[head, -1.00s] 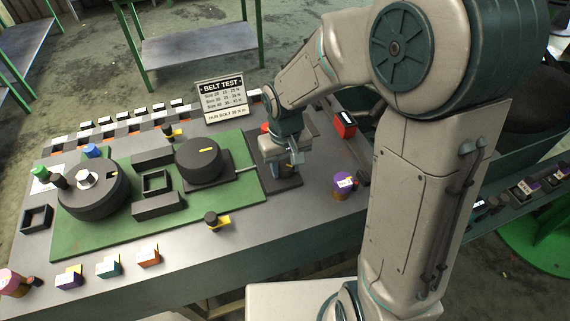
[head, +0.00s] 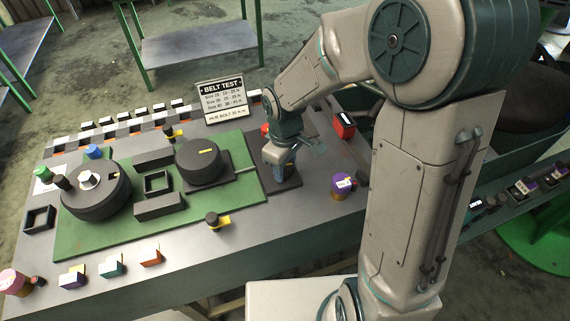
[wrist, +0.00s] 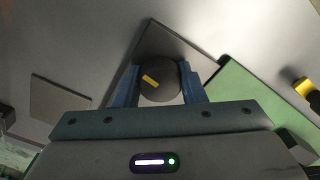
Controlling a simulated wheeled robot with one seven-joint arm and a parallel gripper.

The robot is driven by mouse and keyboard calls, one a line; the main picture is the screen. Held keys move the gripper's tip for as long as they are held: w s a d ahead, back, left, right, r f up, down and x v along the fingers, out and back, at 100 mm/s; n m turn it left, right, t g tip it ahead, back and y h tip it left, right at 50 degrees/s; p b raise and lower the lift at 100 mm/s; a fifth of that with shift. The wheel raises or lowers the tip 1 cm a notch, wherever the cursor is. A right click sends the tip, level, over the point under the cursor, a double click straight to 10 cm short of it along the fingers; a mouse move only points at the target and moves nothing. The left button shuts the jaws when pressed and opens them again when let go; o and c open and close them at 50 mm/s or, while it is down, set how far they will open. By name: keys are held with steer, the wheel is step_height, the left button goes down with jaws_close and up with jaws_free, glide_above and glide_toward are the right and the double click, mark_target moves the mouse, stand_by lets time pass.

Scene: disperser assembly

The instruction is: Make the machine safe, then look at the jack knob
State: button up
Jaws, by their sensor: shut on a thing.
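My gripper (wrist: 158,84) is shut on a dark round knob (wrist: 162,94) with a yellow mark on top, one blue finger on each side. The knob stands over a dark square plate (wrist: 165,45). In the head view my gripper (head: 280,168) points down over that plate (head: 291,183) at the right end of the green board (head: 130,225); the knob is hidden there by the gripper. I cannot tell from its look whether this is the jack knob. A large dark wheel (head: 97,200) and a smaller one with a yellow mark (head: 198,165) sit on the board.
A red box (head: 344,126) and a purple cylinder (head: 341,187) stand right of the gripper. A "BELT TEST" sign (head: 221,100) stands behind. The front right tabletop is bare.

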steer(key=shift+w+a+r, duration=0.1)
steer(key=shift+w+r, duration=0.05)
steer(key=o, duration=1)
step_height(320, 180, up, 14)
stand_by(0.4)
